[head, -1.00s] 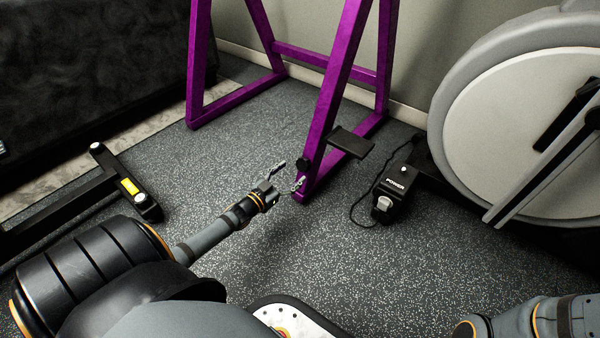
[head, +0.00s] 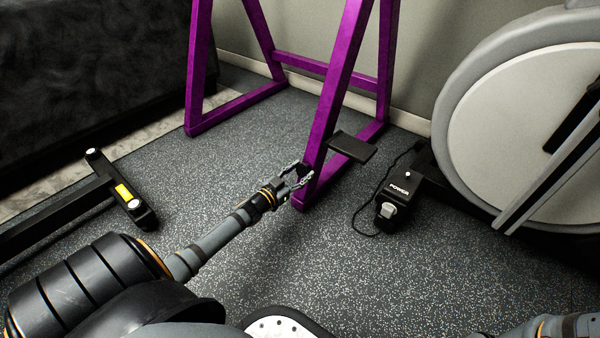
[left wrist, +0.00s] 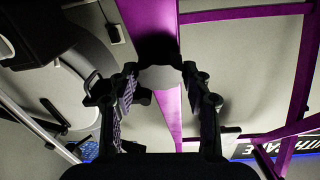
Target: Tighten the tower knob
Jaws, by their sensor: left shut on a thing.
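The purple tower (head: 330,95) stands on the speckled floor, its near upright leaning in the middle of the head view. The dark tower knob (head: 298,172) is low on that upright and mostly hidden by my left gripper (head: 297,177). My left gripper has its fingers on both sides of the knob and is shut on it. In the left wrist view the knob's round grey face (left wrist: 160,78) shows between the fingertips, in front of the purple upright (left wrist: 150,20). Only part of my right arm shows at the bottom right; its gripper is out of view.
A small black plate (head: 352,148) sticks out from the upright just right of the knob. A black bar (head: 125,195) lies left. Floor before the tower is clear.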

